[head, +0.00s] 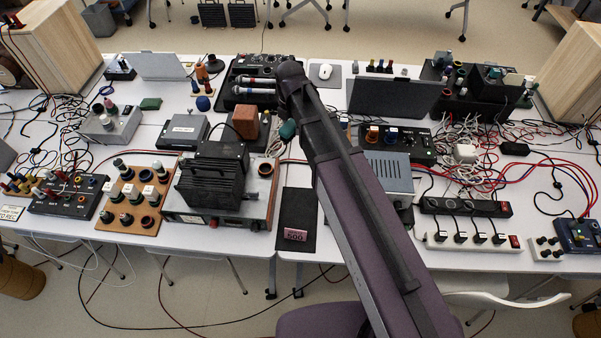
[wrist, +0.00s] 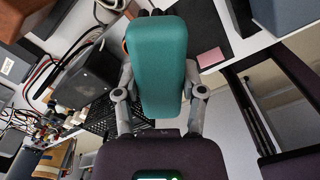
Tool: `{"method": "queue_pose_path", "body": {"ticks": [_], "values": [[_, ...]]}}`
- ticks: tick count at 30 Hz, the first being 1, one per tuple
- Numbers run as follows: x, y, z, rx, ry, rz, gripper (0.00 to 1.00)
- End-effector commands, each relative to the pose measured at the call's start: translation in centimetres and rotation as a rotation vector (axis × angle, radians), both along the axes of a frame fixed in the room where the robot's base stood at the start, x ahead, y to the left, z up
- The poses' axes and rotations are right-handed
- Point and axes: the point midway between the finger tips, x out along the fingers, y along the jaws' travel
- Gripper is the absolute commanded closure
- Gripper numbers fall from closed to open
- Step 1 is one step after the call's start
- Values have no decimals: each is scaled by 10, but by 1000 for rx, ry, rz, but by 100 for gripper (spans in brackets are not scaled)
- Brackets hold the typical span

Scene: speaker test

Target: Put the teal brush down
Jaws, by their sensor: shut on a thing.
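The teal brush (wrist: 157,62), a rounded block, fills the upper middle of the wrist view. My gripper (wrist: 160,98) is shut on it, with one grey finger along each side. In the head view, a small teal part of the brush (head: 287,130) shows beside the upper end of my arm. My arm hides the rest of it and most of my gripper there. In the wrist view the brush appears above the table area with a black mat (wrist: 236,28); its exact height I cannot tell.
The black mat (head: 296,205) carries a pink 500 label (head: 295,235) near the front edge. A large black heatsink box (head: 210,182) on a grey instrument stands left of it. A grey box (head: 388,172) stands right of my arm. Cables and devices crowd both sides.

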Motion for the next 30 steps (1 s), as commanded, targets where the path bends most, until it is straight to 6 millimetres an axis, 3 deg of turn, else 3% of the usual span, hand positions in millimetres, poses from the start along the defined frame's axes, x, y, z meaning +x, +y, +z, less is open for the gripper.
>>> {"method": "queue_pose_path", "body": {"ticks": [11,17,30], "values": [[-3,10,-1,0,0,14,92],[-2,10,-12,0,0,6,92],[7,-3,-76,-1,0,-75,92]]}}
